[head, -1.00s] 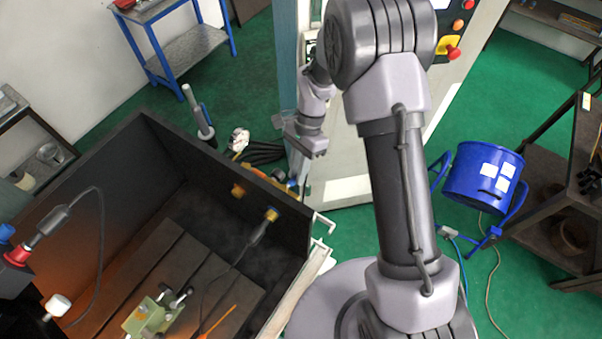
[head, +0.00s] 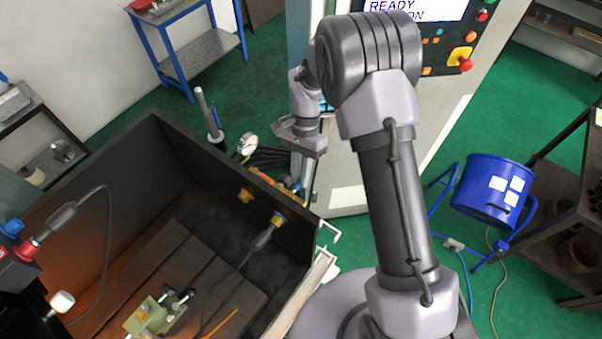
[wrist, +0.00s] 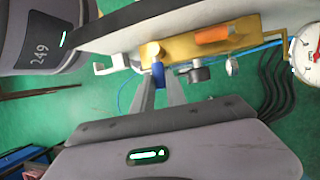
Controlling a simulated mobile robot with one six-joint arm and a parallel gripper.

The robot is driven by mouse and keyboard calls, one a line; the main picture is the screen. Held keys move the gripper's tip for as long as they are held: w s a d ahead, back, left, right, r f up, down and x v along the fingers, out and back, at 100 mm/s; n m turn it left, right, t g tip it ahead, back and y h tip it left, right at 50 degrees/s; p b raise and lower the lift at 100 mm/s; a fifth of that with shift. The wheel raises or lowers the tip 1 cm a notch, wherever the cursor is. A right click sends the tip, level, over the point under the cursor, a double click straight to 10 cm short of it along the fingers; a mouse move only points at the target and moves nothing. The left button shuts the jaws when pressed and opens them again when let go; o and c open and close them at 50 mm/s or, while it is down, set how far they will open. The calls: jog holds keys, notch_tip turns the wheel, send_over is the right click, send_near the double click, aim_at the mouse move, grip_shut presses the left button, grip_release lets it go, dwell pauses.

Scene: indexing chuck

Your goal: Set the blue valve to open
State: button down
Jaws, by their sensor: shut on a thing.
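The blue valve (wrist: 158,74) is a small blue handle on the left end of a brass-coloured block (wrist: 185,57) in the wrist view. My gripper (wrist: 158,88) is shut on the blue handle, with one finger on each side of it. The handle points toward my gripper; whether it stands at open cannot be told. In the head view my gripper (head: 303,142) is beside the outer wall of the dark bin, and the valve is not clear there. An orange handle (wrist: 211,34) sits on the same block, apart from my fingers.
A pressure gauge (wrist: 303,55) and black hoses (wrist: 270,90) are right of the block. A dark open bin (head: 215,190) fills the left of the head view. The machine's control panel (head: 420,30) is behind my arm. A blue bucket (head: 480,195) stands right.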

jog(key=c, duration=1.6)
grip_release()
jog(key=v, duration=1.7)
jog(key=shift+w+r, duration=0.15)
jog(key=shift+r, duration=0.05)
